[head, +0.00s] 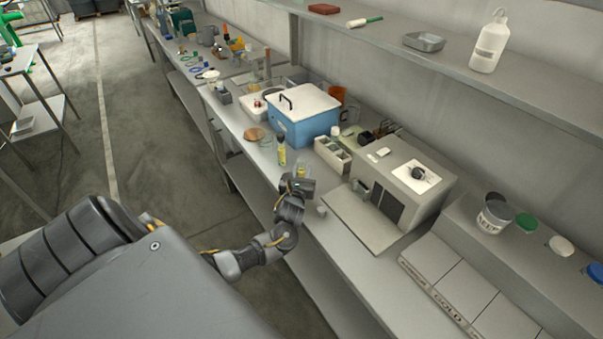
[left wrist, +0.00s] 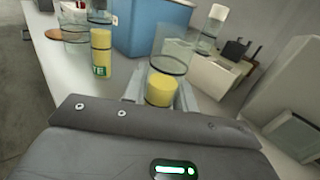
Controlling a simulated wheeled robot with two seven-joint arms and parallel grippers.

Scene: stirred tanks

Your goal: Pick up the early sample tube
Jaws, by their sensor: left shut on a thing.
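My left gripper (head: 300,178) is over the bench near its front edge. In the left wrist view its jaws (left wrist: 161,88) are shut on a clear sample tube (left wrist: 166,68) with yellow contents at the bottom and a dark ring around it. No label shows on this tube, so I cannot read whether it says early. In the head view the tube (head: 301,169) is small and partly hidden by the gripper. A second yellow-filled tube (left wrist: 101,50) with a dark top and a green label ending in "TE" stands to its left. It also shows in the head view (head: 282,156). My right gripper is not in view.
A blue box with a white lid (head: 305,120) stands behind the tubes. A partitioned rack (head: 333,152) and a grey machine (head: 400,185) stand to the right. A clear bottle with a white cap (left wrist: 212,28) is beyond the held tube. A round brown disc (head: 256,134) lies left.

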